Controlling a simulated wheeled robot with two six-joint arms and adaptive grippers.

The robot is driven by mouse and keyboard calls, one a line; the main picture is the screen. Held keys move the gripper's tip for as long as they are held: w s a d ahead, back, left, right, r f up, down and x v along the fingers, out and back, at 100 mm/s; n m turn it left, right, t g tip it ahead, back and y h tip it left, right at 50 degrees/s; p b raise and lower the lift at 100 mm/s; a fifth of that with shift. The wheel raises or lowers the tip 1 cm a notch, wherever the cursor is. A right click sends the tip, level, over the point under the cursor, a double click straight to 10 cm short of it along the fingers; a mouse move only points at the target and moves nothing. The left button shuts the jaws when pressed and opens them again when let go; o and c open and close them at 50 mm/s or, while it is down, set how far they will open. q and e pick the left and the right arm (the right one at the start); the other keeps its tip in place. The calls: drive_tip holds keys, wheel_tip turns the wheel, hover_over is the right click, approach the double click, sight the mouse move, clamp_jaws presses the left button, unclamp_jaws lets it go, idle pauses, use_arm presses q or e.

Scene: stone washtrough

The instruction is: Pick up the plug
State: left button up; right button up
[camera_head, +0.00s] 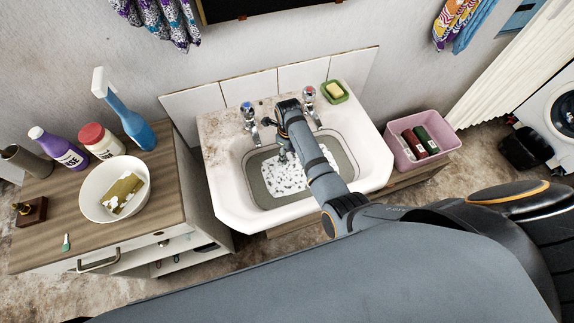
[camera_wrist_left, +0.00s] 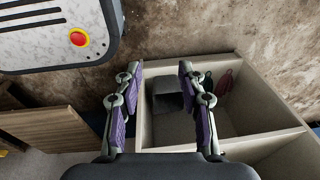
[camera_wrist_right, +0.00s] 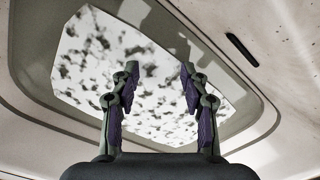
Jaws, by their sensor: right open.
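I cannot make out the plug in any view; the right arm and a white, dark-speckled patch (camera_head: 270,181) cover part of the basin floor. The white washbasin (camera_head: 236,213) stands against the wall under two taps. My right gripper (camera_head: 285,156) reaches down into the basin from above. In the right wrist view my right gripper (camera_wrist_right: 160,72) is open, with nothing between its fingers, in front of the speckled patch (camera_wrist_right: 95,75). My left gripper (camera_wrist_left: 163,85) is open and empty in the left wrist view, away from the basin, in front of an open compartment (camera_wrist_left: 215,125).
Two taps (camera_head: 248,112) (camera_head: 309,95) and a green soap dish (camera_head: 335,92) sit on the basin's back rim. A pink bin (camera_head: 437,134) is at the right. A wooden-topped cabinet (camera_head: 95,232) at the left holds a white bowl (camera_head: 92,201) and several bottles.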

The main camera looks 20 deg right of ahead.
sight(292, 161)
wheel_tip(292, 161, down, 3)
drive_tip(key=shift+w+r+b, duration=0.1)
drive_tip(key=shift+r+b, duration=0.1)
drive_tip(key=shift+b, duration=0.4)
drive_tip(key=shift+d+f, duration=0.1)
drive_tip(key=shift+f, duration=0.05)
drive_tip(key=shift+s+d+r, duration=0.2)
drive_tip(key=shift+r, duration=0.1)
drive_tip(key=shift+w+a, duration=0.1)
drive_tip(key=c, duration=0.3)
clamp_jaws()
use_arm(q)
drive_tip(key=f, duration=0.2)
drive_tip(key=s+f, duration=0.1)
drive_tip(key=shift+s+d, duration=0.1)
drive_tip(key=shift+d, duration=0.3)
use_arm(e)
drive_tip(key=shift+f, duration=0.1)
